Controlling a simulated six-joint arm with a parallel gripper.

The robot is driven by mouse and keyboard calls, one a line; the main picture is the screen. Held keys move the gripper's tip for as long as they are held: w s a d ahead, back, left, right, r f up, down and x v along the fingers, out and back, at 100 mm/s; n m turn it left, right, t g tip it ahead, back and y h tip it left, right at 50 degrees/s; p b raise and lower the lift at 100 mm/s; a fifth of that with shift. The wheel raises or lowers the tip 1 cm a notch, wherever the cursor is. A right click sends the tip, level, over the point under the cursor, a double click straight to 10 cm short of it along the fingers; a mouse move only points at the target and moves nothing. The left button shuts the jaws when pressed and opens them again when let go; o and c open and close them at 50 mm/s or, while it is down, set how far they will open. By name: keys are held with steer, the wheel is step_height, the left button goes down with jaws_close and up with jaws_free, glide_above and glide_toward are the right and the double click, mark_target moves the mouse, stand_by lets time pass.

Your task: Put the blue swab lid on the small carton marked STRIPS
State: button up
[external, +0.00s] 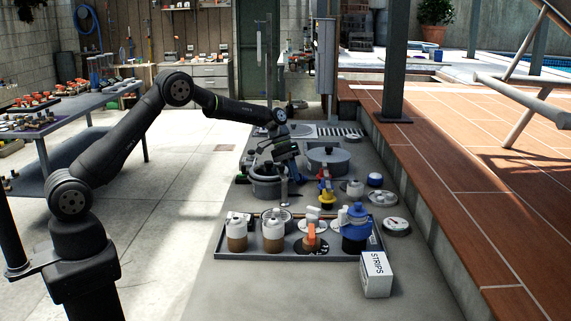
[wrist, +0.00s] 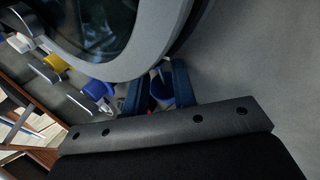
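My gripper (external: 291,176) points down beside the round grey pot (external: 267,187). In the wrist view my gripper's two dark blue fingers (wrist: 159,92) stand apart, and a small bright blue piece (wrist: 162,86) shows between them. It may be the swab lid; I cannot tell whether the fingers grip it. Other blue parts are a cap (external: 375,179) at the right and the top of a bottle (external: 356,214) on the tray.
The dark tray (external: 240,256) holds brown-and-white jars (external: 273,235) and an orange-handled part (external: 311,238). A red, yellow and blue fitting (external: 327,193) and a white round gauge (external: 396,225) stand nearby. A wooden deck edge (external: 440,200) borders the right. The front floor is clear.

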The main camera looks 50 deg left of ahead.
steer(key=shift+r, duration=0.1)
steer(key=v, duration=1.1)
steer(key=shift+o, duration=0.6)
steer(key=shift+a+r, duration=0.25)
steer(key=shift+r, duration=0.25)
step_height(320, 180, up, 6)
steer(key=d+m+y, duration=0.1)
steer(key=d+y, duration=0.2)
steer(key=y, duration=0.1)
steer(key=f, duration=0.3)
steer(key=d+f, duration=0.1)
steer(key=f, duration=0.3)
steer(key=d+f, duration=0.1)
steer(key=f, duration=0.3)
steer(key=shift+s+f, duration=0.1)
steer(key=shift+f, duration=0.1)
steer(key=shift+s+d+f, duration=0.1)
steer(key=shift+d+f, duration=0.1)
steer(key=shift+f, duration=0.65)
steer(key=shift+s+d+f, duration=0.1)
steer(key=shift+d+f, duration=0.1)
steer(key=shift+f, duration=0.65)
steer(key=shift+s+d+f, duration=0.15)
steer(key=shift+f, duration=0.7)
jaws_close()
